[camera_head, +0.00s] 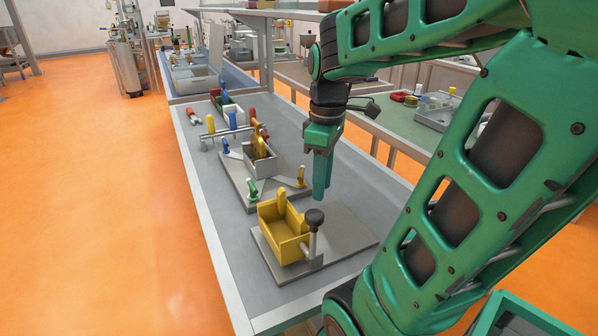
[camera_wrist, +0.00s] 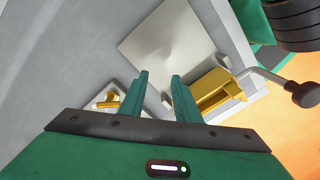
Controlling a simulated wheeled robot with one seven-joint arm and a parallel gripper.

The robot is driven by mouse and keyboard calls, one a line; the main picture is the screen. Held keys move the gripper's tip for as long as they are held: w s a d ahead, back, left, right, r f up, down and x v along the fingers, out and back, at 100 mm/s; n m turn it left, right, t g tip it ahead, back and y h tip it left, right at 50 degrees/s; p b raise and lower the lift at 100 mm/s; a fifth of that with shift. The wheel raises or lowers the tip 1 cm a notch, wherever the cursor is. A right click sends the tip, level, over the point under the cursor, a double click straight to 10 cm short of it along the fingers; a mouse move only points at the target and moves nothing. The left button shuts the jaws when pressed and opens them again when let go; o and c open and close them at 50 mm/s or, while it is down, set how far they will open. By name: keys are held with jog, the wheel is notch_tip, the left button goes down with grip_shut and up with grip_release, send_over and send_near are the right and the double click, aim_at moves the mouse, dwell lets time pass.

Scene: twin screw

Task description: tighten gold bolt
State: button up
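The gold bolt (camera_head: 301,177) stands upright at the right end of a grey plate (camera_head: 235,178) in the head view. A gold piece that looks like it shows left of my fingers in the wrist view (camera_wrist: 107,98). My gripper (camera_head: 321,195) points down above the table, to the right of the gold bolt. In the wrist view my gripper (camera_wrist: 160,76) has its two green fingers apart with nothing between them. A green bolt (camera_head: 252,191) and a blue bolt (camera_head: 225,147) stand on the same plate. How deep the gold bolt sits is too small to tell.
A yellow box (camera_head: 277,241) with a black-knobbed lever (camera_head: 314,218) stands on a nearer grey plate (camera_head: 350,233), close to my fingers. A grey box (camera_head: 261,165) with a gold piece stands farther back. The left strip of the table is clear.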

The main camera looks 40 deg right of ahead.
jog(key=w+d+r+n, duration=0.3)
jog(key=w+n, duration=0.3)
jog(key=n, duration=0.2)
notch_tip(320, 180, up, 3)
jog(key=n, duration=1)
send_over(301, 171)
notch_tip(301, 171, down, 11)
jog(key=shift+w, duration=0.1)
